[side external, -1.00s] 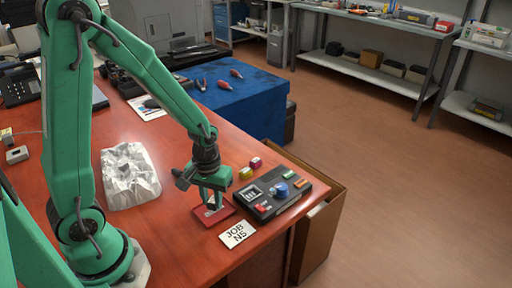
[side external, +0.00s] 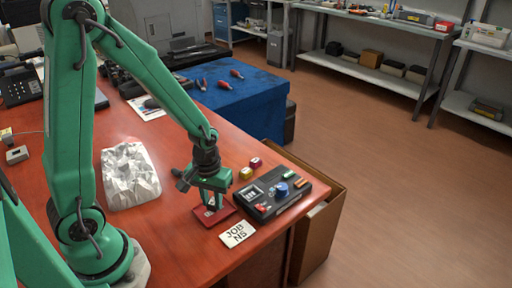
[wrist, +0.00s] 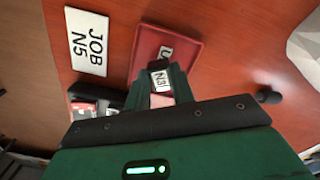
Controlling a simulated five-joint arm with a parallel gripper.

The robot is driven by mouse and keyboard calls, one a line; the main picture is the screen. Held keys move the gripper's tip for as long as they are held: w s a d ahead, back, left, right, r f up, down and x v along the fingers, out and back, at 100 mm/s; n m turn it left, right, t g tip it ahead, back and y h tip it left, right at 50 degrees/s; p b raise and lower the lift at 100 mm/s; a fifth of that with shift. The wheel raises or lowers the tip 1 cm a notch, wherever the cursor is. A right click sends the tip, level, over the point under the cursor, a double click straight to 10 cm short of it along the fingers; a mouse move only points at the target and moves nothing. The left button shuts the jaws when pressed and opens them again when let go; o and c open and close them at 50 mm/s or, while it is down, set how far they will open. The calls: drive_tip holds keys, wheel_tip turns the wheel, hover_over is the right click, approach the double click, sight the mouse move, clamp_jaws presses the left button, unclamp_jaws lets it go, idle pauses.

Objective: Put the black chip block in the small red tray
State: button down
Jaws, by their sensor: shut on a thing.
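The small red tray (side external: 228,211) lies flat near the table's front edge; it also shows in the wrist view (wrist: 190,58), with a white label on its floor. My gripper (side external: 211,205) is over the tray. In the wrist view its green fingers (wrist: 159,84) are shut on the black chip block (wrist: 158,64), a small dark piece with a white label on its face. The block is over the tray area; I cannot tell whether it touches the floor. My fingers hide most of the block in the side view.
A white JOB N5 card (side external: 238,234) lies in front of the tray. A dark control box (side external: 265,211) stands close on the right, with yellow (side external: 245,173) and magenta (side external: 256,162) cubes behind it. A crumpled silvery-white packet (side external: 130,175) lies left. Bare red table separates packet and tray.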

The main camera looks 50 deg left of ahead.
drive_tip(key=shift+f, duration=0.45)
idle(0.9)
drive_tip(key=c, duration=1.1)
unclamp_jaws()
drive_tip(key=shift+r, duration=0.15)
drive_tip(key=shift+r, duration=2.05)
drive_tip(key=shift+r, duration=0.1)
